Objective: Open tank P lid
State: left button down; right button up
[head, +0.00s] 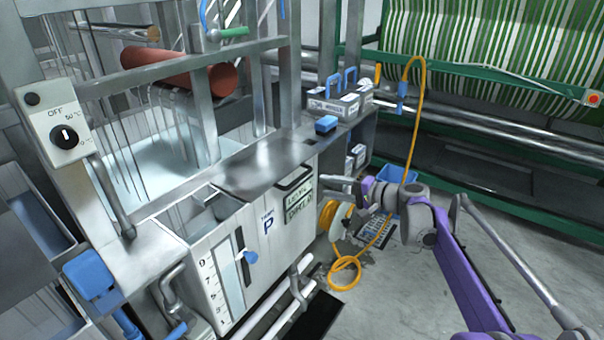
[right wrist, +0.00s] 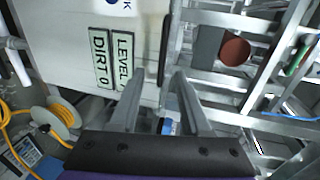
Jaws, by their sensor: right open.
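A dark bar handle (head: 294,180) is at the lid's right front edge. My right gripper (head: 338,183) is open and empty, to the right of the handle and apart from it in the head view. In the right wrist view, the dark handle (right wrist: 165,50) shows ahead, between and beyond the open fingers (right wrist: 157,78). My left gripper is out of view.
A grey case with blue handles (head: 340,102) and a blue block (head: 326,124) stand behind the lid. White pipes (head: 285,310) run low in front. Green machinery stands at the back right.

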aim_at(301, 179)
jog(key=x, duration=1.1)
jog(key=shift+w+r, duration=0.15)
jog(key=shift+r, duration=0.15)
jog(key=shift+c, duration=0.4)
grip_shut()
jog(key=shift+d, duration=0.1)
dwell(0.5)
